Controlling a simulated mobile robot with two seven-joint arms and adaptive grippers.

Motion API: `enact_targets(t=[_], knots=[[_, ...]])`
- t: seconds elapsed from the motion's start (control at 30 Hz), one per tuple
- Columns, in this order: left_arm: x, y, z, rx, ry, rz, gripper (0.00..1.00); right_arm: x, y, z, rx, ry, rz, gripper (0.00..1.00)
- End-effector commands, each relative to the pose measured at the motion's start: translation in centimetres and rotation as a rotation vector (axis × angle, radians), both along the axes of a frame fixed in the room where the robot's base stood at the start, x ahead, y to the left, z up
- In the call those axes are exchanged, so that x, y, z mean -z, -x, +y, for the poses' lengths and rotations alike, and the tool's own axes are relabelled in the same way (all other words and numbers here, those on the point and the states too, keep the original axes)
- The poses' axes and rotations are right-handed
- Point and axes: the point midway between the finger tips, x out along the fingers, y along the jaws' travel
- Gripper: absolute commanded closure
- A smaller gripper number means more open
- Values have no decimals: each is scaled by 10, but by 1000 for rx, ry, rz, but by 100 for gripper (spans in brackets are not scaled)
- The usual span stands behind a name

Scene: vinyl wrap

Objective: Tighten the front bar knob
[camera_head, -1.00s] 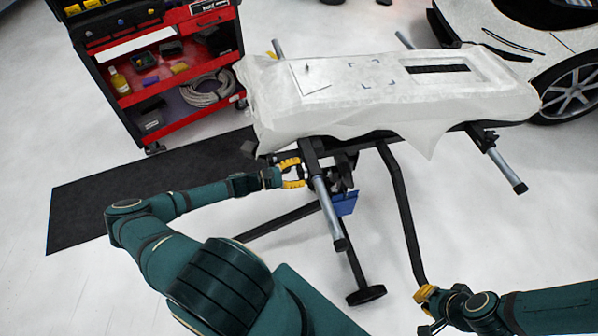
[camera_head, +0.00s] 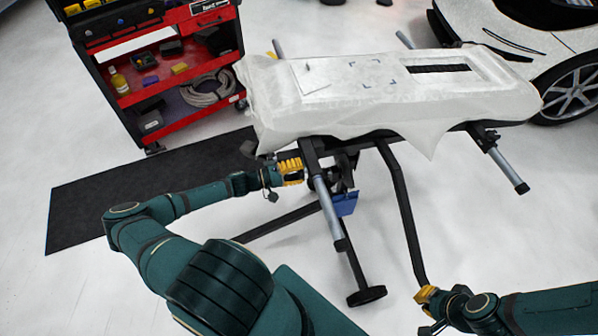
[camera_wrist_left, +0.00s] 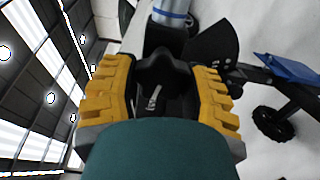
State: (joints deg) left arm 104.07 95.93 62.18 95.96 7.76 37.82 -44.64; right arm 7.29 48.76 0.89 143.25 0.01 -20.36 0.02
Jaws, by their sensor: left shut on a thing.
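The stand's front bar (camera_head: 328,210) is a grey tube that slopes down toward me from the black frame. My left gripper (camera_head: 290,171) is beside the upper end of this bar, with its yellow fingers closed. In the left wrist view the yellow fingers of the left gripper (camera_wrist_left: 160,80) are on both sides of a black knob (camera_wrist_left: 158,72), shut on it. In the head view the knob is hidden by the fingers.
A white-covered panel (camera_head: 340,105) lies on top of the stand. The stand's black leg (camera_head: 402,210) and a foot (camera_head: 366,296) reach the floor. A red tool cart (camera_head: 190,122) stands behind at left, a white car (camera_head: 530,45) at right. A black mat (camera_head: 100,205) lies at left.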

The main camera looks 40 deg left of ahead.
Motion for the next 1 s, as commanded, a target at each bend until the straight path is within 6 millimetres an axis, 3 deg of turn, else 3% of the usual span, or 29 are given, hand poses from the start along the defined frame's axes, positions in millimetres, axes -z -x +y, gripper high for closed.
enact_targets(t=[0.6, 1.0], knots=[[-1, 1, 1, -4, -486, -325, 87, 19, -4, -1, 2, 1, -9, 100], [-3, 1, 0, -4, -801, -537, 87, 22, -4, -1, 2, 3, -11, 100]])
